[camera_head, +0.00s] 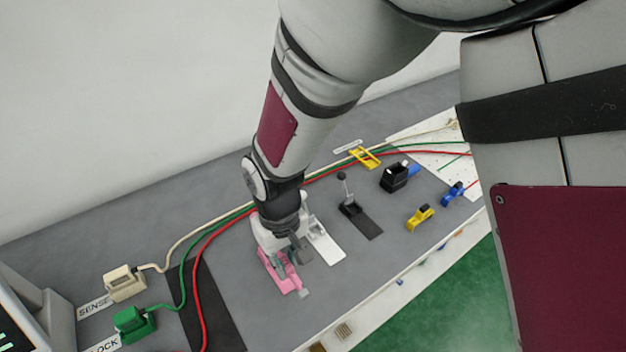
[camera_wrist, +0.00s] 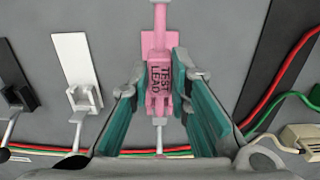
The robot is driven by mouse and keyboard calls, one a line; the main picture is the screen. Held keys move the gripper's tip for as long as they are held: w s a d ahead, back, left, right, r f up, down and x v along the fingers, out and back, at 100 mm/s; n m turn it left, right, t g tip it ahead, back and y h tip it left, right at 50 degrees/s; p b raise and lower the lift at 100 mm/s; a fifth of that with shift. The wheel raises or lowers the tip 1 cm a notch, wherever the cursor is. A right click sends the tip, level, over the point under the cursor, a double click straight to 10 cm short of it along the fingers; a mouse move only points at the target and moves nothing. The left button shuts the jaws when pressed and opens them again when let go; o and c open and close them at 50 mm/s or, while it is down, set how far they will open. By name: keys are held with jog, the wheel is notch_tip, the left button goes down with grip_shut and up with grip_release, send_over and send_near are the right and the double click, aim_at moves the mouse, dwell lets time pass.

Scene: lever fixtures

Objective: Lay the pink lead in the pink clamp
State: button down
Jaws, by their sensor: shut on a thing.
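The pink lead, marked TEST LEAD, lies between my fingers in the wrist view (camera_wrist: 158,72). My gripper (camera_wrist: 160,85) is shut on it, one green-padded finger on each side. Its narrow pink end points up in that view; in the head view the lead's pale end (camera_head: 303,293) points to the near right. The pink clamp's plate (camera_wrist: 147,45) shows under and beside the lead, and its pink base also shows in the head view (camera_head: 272,266). The lead is lined up over the clamp; I cannot tell whether it touches the seat. A metal rod (camera_wrist: 158,140) shows behind the lead.
A white lever fixture (camera_head: 326,248) and a black one (camera_head: 360,218) stand right of the clamp. Yellow (camera_head: 420,217) and blue (camera_head: 453,193) clips lie farther right. Red and green cables run behind and left. A beige plug (camera_head: 124,284) and green plug (camera_head: 133,324) sit at left.

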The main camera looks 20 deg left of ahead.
jog(key=shift+f+b, duration=0.4)
jog(key=shift+f, duration=0.45)
dwell(0.6)
jog(key=shift+f, duration=0.4)
jog(key=shift+f+b, duration=0.5)
jog(key=shift+f, duration=0.35)
jog(key=c, duration=0.9)
grip_release()
jog(key=shift+c, duration=0.2)
jog(key=shift+r, duration=0.1)
jog(key=shift+r+p, duration=2.25)
jog(key=shift+r, duration=1.2)
jog(key=shift+w, duration=0.1)
